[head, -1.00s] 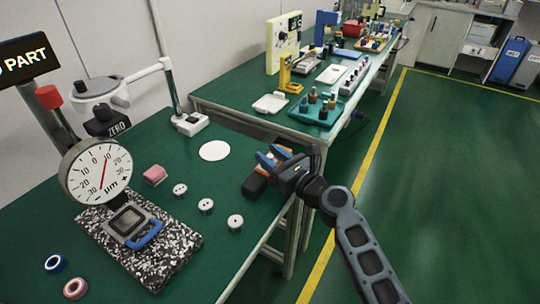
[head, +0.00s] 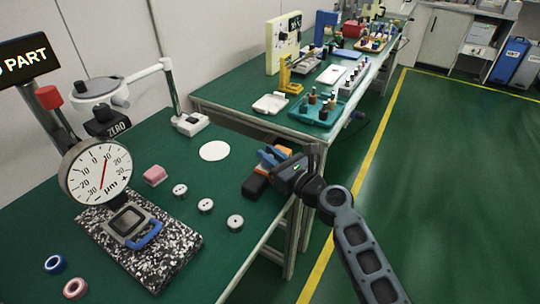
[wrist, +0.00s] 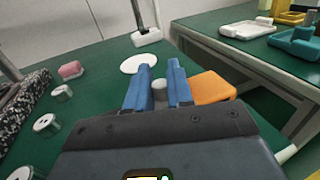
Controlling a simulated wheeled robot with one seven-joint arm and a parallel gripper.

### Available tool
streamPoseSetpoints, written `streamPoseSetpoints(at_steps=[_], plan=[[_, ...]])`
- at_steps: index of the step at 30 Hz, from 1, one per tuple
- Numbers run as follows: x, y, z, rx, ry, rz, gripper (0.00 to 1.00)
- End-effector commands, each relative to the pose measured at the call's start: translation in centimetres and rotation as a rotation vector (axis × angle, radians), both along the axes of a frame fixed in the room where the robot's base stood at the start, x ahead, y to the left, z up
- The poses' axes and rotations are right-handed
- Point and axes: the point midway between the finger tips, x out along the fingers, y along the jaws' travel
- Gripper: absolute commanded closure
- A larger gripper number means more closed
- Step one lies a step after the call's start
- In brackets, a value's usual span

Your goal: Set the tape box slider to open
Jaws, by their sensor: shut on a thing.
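The tape box, with an orange part and a black part (head: 255,187), sits at the right edge of the near green table. Its orange part (wrist: 212,88) shows just right of the fingers in the wrist view. My gripper (head: 268,157) is over the box, its blue fingers close together. In the wrist view my gripper (wrist: 159,88) has a narrow gap between its fingers and is shut on a small part there, which I take to be the slider. The fingers mostly hide it, and its position cannot be read.
Several small metal discs (head: 206,206), a pink block (head: 154,175) and a white round pad (head: 214,151) lie left of the box. A dial gauge (head: 96,171) stands over a speckled stone plate (head: 172,262). A second bench (head: 235,98) lies beyond; open floor is at right.

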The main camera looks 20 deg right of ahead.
Motion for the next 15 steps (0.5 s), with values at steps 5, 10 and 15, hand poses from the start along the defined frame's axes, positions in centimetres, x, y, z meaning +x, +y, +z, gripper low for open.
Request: streamPoseSetpoints(at_steps=[5,10,15], plan=[[0.1,-0.1,0.0,0.0,0.0,-0.001,1.0],[1.8,-2.4,0.0,-0.001,-0.001,-0.003,1.0],[3.0,-4.2,-0.1,0.0,0.0,-0.001,1.0]])
